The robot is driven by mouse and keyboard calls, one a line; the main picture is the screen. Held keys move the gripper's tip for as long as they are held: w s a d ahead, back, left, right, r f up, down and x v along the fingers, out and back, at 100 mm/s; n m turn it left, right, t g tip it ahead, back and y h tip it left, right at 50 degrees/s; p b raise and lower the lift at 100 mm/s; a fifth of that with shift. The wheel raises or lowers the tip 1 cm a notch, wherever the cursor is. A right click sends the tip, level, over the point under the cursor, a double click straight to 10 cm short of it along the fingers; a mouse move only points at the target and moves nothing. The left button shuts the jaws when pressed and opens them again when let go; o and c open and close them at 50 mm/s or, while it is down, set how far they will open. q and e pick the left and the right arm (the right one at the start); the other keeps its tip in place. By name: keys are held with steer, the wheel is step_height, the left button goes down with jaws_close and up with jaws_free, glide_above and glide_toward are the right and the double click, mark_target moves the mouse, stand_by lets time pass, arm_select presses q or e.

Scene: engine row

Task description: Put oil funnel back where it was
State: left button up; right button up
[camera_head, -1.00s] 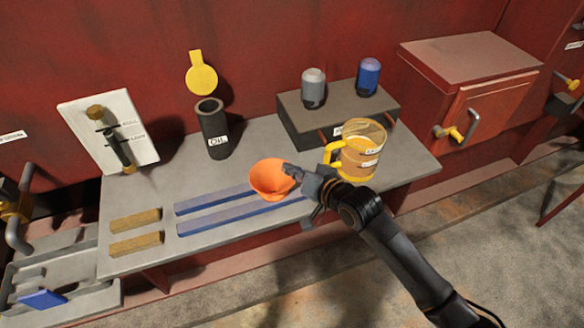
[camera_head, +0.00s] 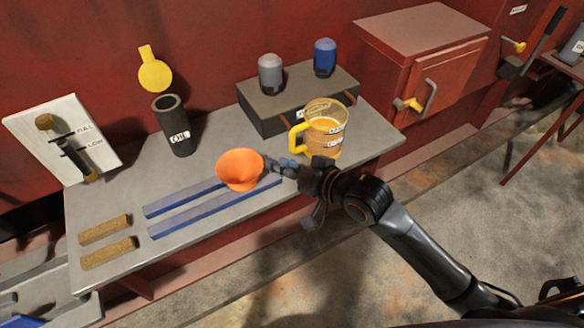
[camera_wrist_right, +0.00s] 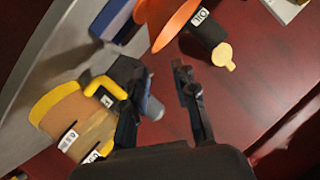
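The orange oil funnel (camera_head: 239,170) is over the right part of the blue bars on the grey bench. Its underside is hidden in the head view. It also shows at the top edge of the right wrist view (camera_wrist_right: 172,18), partly cut off. My right gripper (camera_head: 292,188) is just right of the funnel, with its fingers spread. In the right wrist view its fingertips (camera_wrist_right: 161,68) stand apart with nothing between them, and the funnel lies beyond them. My left gripper is not in view.
A dark OIL-labelled filler neck (camera_head: 175,126) stands behind the funnel, with a yellow cap (camera_head: 154,71) above. A yellow-handled jug (camera_head: 325,136) is close behind my right gripper. A dark box (camera_head: 280,105) carries grey and blue canisters. Brown blocks (camera_head: 106,230) lie at left.

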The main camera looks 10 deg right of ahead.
steer(key=shift+v, duration=1.75)
